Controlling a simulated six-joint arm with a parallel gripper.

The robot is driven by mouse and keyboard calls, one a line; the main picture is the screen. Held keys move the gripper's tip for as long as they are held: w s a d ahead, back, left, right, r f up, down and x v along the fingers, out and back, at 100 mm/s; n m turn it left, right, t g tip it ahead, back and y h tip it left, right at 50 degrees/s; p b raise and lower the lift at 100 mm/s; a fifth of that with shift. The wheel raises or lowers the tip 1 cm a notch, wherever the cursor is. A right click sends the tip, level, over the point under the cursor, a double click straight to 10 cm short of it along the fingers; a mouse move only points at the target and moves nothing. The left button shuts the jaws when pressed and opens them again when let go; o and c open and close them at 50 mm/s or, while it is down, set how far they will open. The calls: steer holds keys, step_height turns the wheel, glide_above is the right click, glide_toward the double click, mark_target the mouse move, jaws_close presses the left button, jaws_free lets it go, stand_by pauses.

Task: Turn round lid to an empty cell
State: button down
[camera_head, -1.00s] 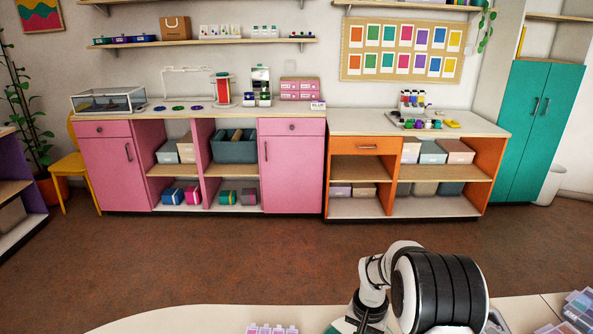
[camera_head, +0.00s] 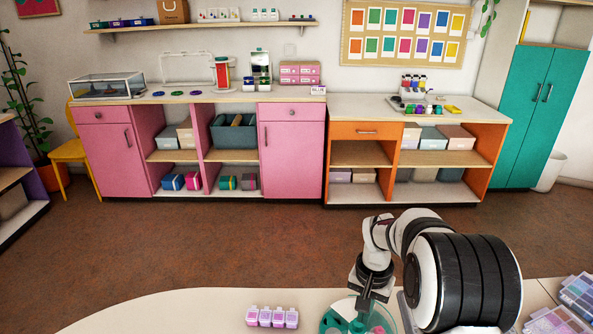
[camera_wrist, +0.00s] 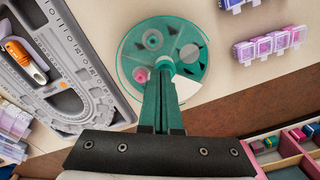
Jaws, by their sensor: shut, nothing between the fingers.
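The round box with its clear round lid (camera_wrist: 128,56) lies on the table in the wrist view, teal below, with dark wedge shapes, a grey ring-like piece and a small pink piece near its left edge. Pale sectors show on its right side. In the head view the round box (camera_head: 333,320) is cut off by the bottom edge and partly hidden by my arm. My gripper (camera_wrist: 164,72) is shut and empty, its teal fingers reaching over the lid near its middle. I cannot tell whether the fingertips touch it. It also shows in the head view (camera_head: 363,303).
Small purple-lidded pots (camera_wrist: 268,44) stand right of the round box. A grey bead board (camera_wrist: 62,60) with an orange-handled tool (camera_wrist: 25,60) lies left. Clear boxes (camera_head: 580,292) stand at the table's far right.

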mark_target(352, 333)
steer(key=f, duration=0.2)
steer(key=w+a+f, duration=0.1)
steer(key=f, duration=0.3)
steer(key=shift+w+a, duration=0.15)
steer(key=shift+a, duration=0.25)
steer(key=shift+w+d, duration=0.15)
steer(key=shift+d, duration=0.1)
stand_by(0.6)
